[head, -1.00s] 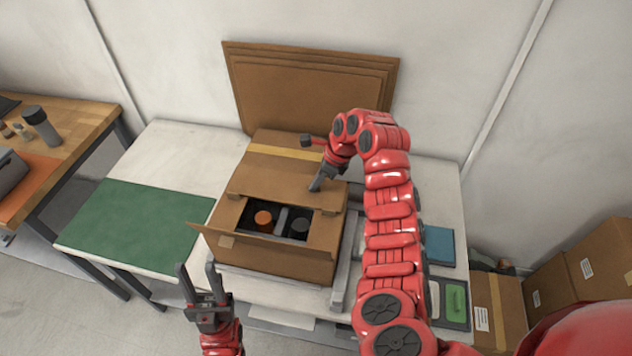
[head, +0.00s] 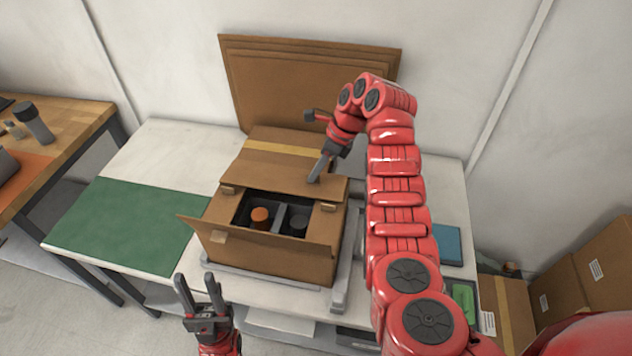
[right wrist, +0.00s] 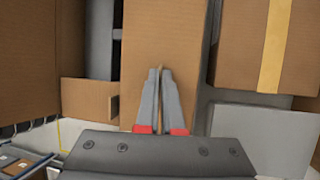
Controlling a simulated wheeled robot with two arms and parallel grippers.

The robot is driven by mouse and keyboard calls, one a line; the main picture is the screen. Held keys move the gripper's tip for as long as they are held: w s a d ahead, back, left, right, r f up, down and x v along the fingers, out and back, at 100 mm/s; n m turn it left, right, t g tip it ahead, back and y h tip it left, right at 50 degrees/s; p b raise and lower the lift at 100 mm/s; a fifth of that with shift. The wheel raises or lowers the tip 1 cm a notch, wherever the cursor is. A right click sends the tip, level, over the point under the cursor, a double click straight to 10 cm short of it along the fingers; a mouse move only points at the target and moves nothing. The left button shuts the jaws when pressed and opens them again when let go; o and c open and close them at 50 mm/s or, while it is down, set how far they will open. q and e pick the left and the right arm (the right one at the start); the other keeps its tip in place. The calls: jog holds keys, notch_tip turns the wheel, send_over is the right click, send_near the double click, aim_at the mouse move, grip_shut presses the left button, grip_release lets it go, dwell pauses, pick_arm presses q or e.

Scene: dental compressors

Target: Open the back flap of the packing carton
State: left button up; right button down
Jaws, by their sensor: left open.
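The brown packing carton (head: 275,258) stands on the white table, with its front flap (head: 255,236) folded outward. Its back flap (head: 270,178), with a tan tape strip behind it, tilts up over the rear of the opening. My right gripper (head: 316,172) is at the right part of the back flap's edge. In the right wrist view its fingers (right wrist: 160,92) are nearly together with a thin brown strip between them, apparently the flap's edge. My left gripper (head: 198,290) is open and empty in front of the table, left of the carton.
An orange-topped item (head: 260,217) and a dark item show inside the carton. Flat brown cardboard (head: 310,85) leans on the wall behind. A green mat (head: 125,225) lies left of the carton. A grey rail (head: 345,270) runs along its right side.

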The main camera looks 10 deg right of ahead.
jog(key=shift+w+r+g+b, duration=0.1)
jog(key=shift+g+b, duration=0.2)
jog(key=c, duration=1)
grip_release()
jog(key=shift+c, duration=0.2)
jog(key=shift+r, duration=0.2)
